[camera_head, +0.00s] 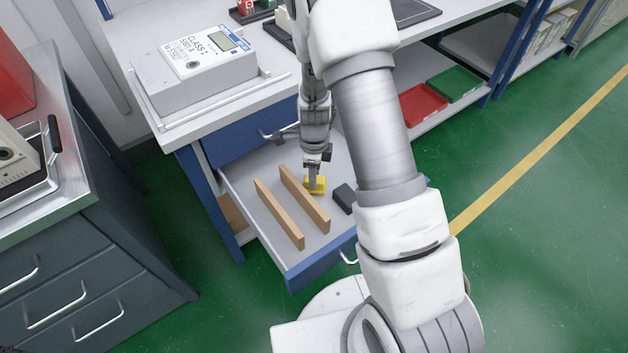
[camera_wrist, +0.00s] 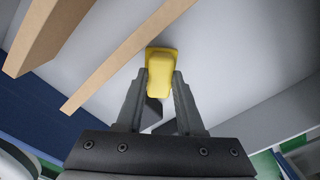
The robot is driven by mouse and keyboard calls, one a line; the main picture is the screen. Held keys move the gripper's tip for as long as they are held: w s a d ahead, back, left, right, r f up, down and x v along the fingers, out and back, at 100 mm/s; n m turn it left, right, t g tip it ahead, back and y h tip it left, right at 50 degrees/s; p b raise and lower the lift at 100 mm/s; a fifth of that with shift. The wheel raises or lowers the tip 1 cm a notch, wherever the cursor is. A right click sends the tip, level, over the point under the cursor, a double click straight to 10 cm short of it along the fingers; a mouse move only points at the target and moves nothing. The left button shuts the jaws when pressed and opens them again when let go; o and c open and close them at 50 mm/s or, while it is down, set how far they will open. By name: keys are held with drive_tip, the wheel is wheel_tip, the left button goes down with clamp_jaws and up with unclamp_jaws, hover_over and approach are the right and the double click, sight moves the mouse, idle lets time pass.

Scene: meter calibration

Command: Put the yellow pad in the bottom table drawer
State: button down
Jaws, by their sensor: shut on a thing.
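The yellow pad (camera_head: 320,184) is in or just above the open bottom table drawer (camera_head: 240,192), to the right of two wooden strips. My gripper (camera_head: 316,186) points down into the drawer and is shut on the pad. In the wrist view the pad (camera_wrist: 160,75) sits between the two fingertips of my gripper (camera_wrist: 160,88). I cannot tell whether the pad touches the drawer floor. My arm hides part of the drawer's right side.
Two wooden strips (camera_head: 279,213) (camera_head: 305,198) lie along the drawer. A dark block (camera_head: 344,198) lies right of the pad. A grey meter (camera_head: 196,68) stands on the table above. A grey cabinet (camera_head: 70,250) stands at left. Red (camera_head: 421,104) and green (camera_head: 454,84) trays are on the lower shelf.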

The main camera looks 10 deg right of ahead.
drive_tip(key=shift+f, duration=0.55)
drive_tip(key=shift+f, duration=0.2)
drive_tip(key=c, duration=0.5)
unclamp_jaws()
drive_tip(key=shift+c, duration=0.2)
drive_tip(key=shift+r, duration=0.1)
